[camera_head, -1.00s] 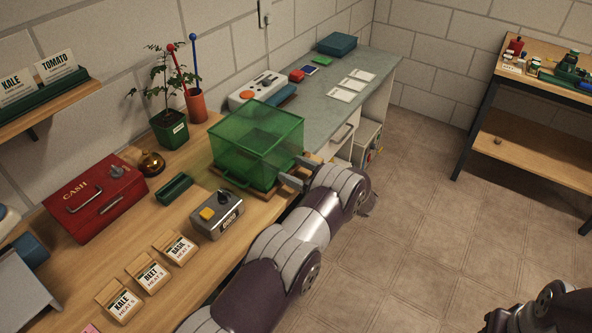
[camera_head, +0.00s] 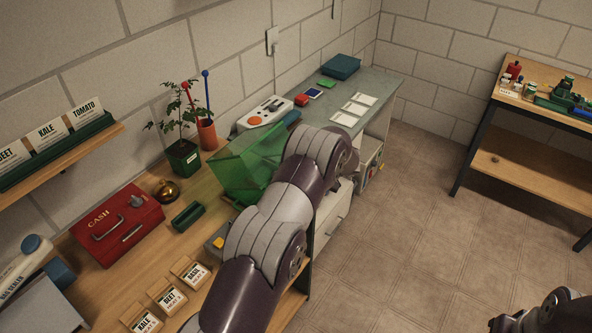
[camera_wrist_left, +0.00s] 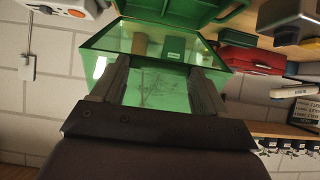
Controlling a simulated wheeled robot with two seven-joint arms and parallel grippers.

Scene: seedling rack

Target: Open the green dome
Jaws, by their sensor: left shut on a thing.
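The green dome (camera_head: 240,170) is a see-through green box on the wooden counter. It now looks tilted up, with its near side raised. In the left wrist view the dome (camera_wrist_left: 110,40) fills the space ahead of and between the fingers. My left gripper (camera_wrist_left: 155,78) is shut on the dome, though the exact spot of contact is hard to make out. In the head view my left arm hides that gripper and the dome's right part. A green base (camera_wrist_left: 180,12) shows at the top of the left wrist view.
A grey device (camera_head: 216,240) sits partly behind my arm.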

